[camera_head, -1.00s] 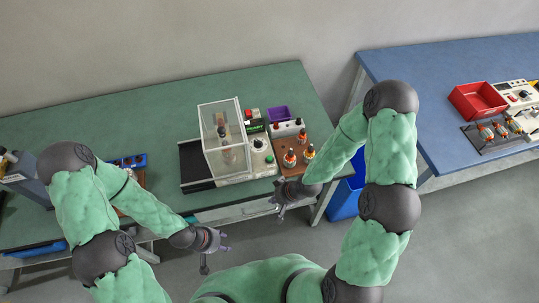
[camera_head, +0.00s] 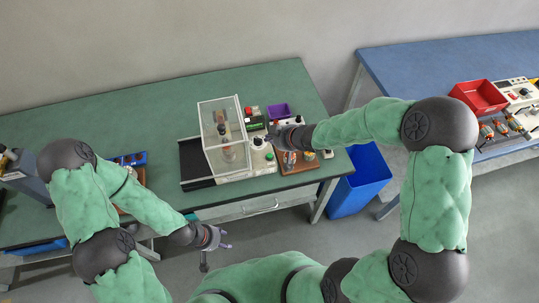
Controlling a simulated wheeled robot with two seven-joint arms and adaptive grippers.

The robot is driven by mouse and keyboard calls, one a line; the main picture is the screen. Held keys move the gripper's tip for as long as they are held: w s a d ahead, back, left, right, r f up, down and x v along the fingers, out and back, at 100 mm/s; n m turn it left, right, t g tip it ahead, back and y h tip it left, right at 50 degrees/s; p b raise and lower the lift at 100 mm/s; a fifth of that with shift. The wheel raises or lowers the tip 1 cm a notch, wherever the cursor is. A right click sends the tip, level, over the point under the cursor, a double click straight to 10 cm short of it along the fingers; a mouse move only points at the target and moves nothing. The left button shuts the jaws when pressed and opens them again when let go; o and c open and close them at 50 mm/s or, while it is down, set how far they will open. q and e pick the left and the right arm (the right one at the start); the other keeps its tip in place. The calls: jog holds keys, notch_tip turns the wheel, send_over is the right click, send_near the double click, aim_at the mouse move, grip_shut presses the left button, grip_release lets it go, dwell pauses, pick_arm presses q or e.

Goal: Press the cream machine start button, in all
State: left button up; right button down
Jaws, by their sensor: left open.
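The cream machine (camera_head: 235,176) stands on the green table, with a clear guard box (camera_head: 222,135) over its left part. On its right front panel are a dark knob (camera_head: 258,142) and a small green button (camera_head: 270,157). My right gripper (camera_head: 278,138) is over the machine's right edge, just behind the green button; I cannot tell whether it touches anything. Its fingers are too small and dark to tell whether they are open. My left gripper (camera_head: 217,246) is open and empty in front of the table's front edge.
A brown board (camera_head: 300,168) with orange-and-dark armatures lies right of the machine, partly under my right arm. A purple bin (camera_head: 279,111) and a box with a red button (camera_head: 249,112) stand behind. A blue bin (camera_head: 360,185) is on the floor. The table's back left is clear.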

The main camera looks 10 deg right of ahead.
dwell(0.5)
jog(key=b, duration=0.7)
send_over(270, 157)
notch_tip(270, 157, down, 7)
jog(key=shift+d+f, duration=0.1)
jog(key=shift+f+b, duration=0.7)
jog(key=shift+b, duration=0.05)
dwell(0.5)
jog(key=shift+f, duration=0.4)
